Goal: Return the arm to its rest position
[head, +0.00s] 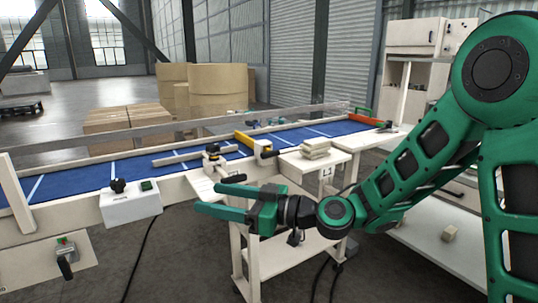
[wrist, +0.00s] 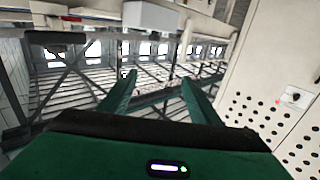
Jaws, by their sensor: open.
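My gripper (head: 222,200) is green and black and sits at the end of my green arm in the middle of the head view. Its two fingers point left and stand apart, with nothing between them. It hangs in front of the conveyor's near side, above the floor and by the small white table. In the wrist view my gripper (wrist: 158,92) shows its two green fingers spread and empty, with the building's walls and windows beyond them. My arm reaches in from the right, with its elbow high at the upper right.
A conveyor with a blue belt (head: 90,176) runs across the scene. A white control box (head: 131,204) sits on its near side. A white table (head: 325,158) bears a stack of pale blocks (head: 315,149). A cabinet (head: 415,75) stands behind my arm. Large kraft rolls (head: 218,90) stand behind the belt.

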